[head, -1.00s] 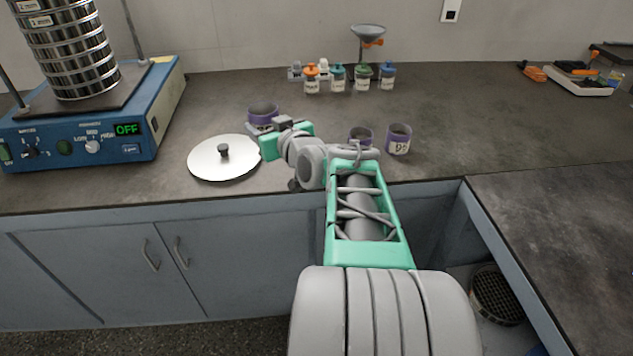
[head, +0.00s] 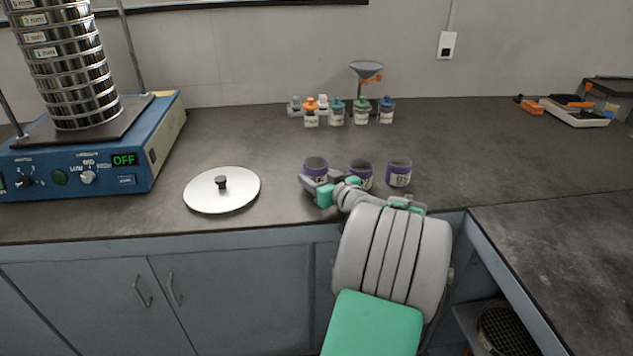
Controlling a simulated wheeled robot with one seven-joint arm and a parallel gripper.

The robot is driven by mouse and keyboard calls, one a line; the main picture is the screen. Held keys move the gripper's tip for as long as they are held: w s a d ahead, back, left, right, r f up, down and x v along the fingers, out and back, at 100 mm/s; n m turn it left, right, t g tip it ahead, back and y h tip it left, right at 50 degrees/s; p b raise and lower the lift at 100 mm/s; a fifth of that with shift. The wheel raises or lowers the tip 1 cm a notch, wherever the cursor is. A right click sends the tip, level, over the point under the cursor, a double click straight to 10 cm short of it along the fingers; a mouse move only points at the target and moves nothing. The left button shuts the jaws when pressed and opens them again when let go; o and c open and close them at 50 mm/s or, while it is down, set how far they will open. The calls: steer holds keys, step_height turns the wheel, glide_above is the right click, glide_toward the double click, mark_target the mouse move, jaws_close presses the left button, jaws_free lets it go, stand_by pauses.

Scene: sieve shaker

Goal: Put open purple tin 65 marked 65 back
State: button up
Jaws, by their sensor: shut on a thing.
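An open purple tin (head: 316,168) stands upright at the left end of a short row on the counter, and my gripper (head: 320,187) is shut on it from the front. Its white label is partly hidden by the gripper, and I cannot read its number for sure. It looks level with the other tins; I cannot tell whether its base touches the counter. A second open purple tin (head: 361,170) is close to its right, its lower front partly covered by my gripper. A third open purple tin (head: 399,172) stands at the right end, its label too small to read surely.
A round metal lid with a black knob (head: 222,190) lies to the left. The blue sieve shaker (head: 140,150) with its sieve stack stands further left, its display reading OFF. Several small capped bottles (head: 337,115) and a funnel (head: 366,70) stand behind. The counter between is clear.

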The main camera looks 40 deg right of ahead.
steer(key=shift+f, duration=0.45)
steer(key=o, duration=1.5)
steer(key=shift+c, duration=0.2)
steer(key=shift+r, duration=0.15)
steer(key=shift+s+r, duration=0.1)
steer(key=shift+s, duration=0.15)
steer(key=v, duration=1.1)
steer(key=shift+s+a, duration=0.1)
steer(key=shift+s, duration=0.15)
